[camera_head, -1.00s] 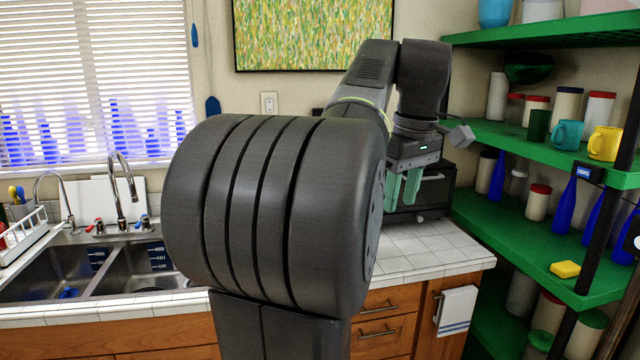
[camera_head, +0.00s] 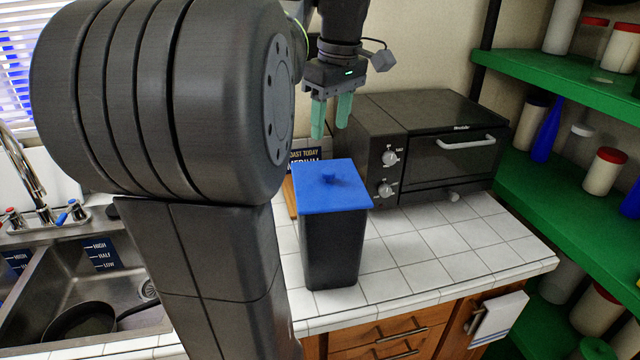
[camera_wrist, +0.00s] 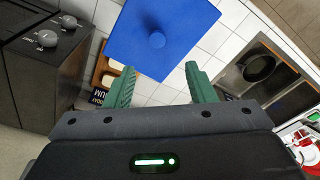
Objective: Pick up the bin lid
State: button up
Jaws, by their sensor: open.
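The bin lid (camera_head: 315,196) is a flat blue square with a small round knob in its middle. It sits on top of a tall black bin (camera_head: 333,250) on the white tiled counter. The lid also shows in the wrist view (camera_wrist: 185,48), beyond my fingertips, with its knob near the top centre. My gripper (camera_head: 331,136) has green fingers pointing down and is above the lid, apart from it. It also shows in the wrist view (camera_wrist: 160,80), open and with nothing between the fingers.
A black toaster oven (camera_head: 430,145) stands right behind the bin. A sink (camera_head: 90,285) with a dark pan lies to the left. Green shelves (camera_head: 560,200) with jars and bottles are at the right. The counter (camera_head: 460,250) right of the bin is clear.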

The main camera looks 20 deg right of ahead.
send_over(329, 171)
jog(key=f, duration=0.4)
jog(key=shift+s+a+f, duration=0.15)
jog(key=shift+s+f, duration=0.1)
jog(key=shift+f, duration=0.05)
jog(key=shift+w+f, duration=0.2)
jog(key=shift+f, duration=2.45)
jog(key=c, duration=1.1)
